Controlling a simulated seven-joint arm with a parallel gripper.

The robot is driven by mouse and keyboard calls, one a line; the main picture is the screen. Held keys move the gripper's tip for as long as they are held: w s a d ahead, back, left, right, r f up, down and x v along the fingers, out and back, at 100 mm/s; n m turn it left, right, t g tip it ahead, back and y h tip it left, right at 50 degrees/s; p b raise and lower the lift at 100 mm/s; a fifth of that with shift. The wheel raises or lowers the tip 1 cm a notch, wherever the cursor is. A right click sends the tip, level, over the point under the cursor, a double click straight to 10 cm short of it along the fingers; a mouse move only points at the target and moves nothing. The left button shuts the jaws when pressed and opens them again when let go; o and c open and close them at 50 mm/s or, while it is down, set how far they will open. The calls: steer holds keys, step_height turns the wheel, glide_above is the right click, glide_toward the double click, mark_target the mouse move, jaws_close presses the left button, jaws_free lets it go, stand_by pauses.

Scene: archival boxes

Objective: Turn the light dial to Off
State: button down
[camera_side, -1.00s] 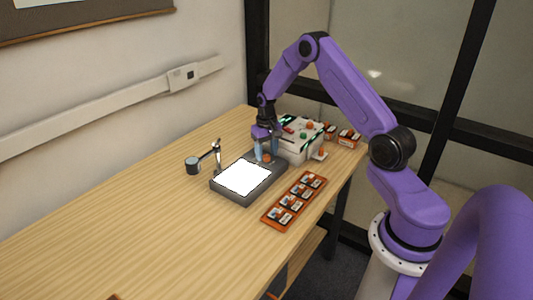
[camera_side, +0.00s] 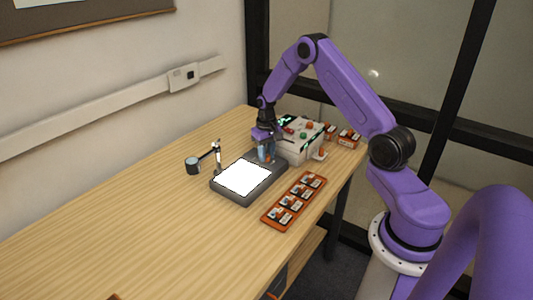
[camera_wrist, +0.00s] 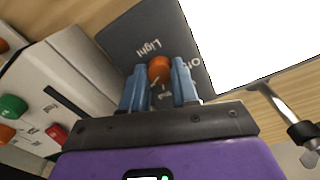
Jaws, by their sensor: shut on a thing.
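The light dial (camera_wrist: 159,68) is a small orange knob on the dark grey panel of the light box (camera_side: 232,197). The box's screen (camera_side: 243,179) glows white. My gripper (camera_wrist: 159,75) points down with its blue fingers on either side of the dial, shut on it. In the side view my gripper (camera_side: 266,151) is at the far right corner of the light box, and its fingers mostly hide the dial. The dial's exact pointer direction is hard to read.
A white device (camera_side: 301,147) with coloured buttons stands close beside my gripper. A small lamp-like stand (camera_side: 193,166) is left of the light box. An orange tray (camera_side: 294,201) with several small items lies in front. The table's left part is clear.

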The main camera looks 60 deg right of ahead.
steer(key=n, duration=1.2)
steer(key=shift+n, duration=0.4)
steer(key=n, duration=1.3)
steer(key=shift+n, duration=0.3)
steer(key=c, duration=0.8)
jaws_free()
steer(key=shift+c, duration=0.2)
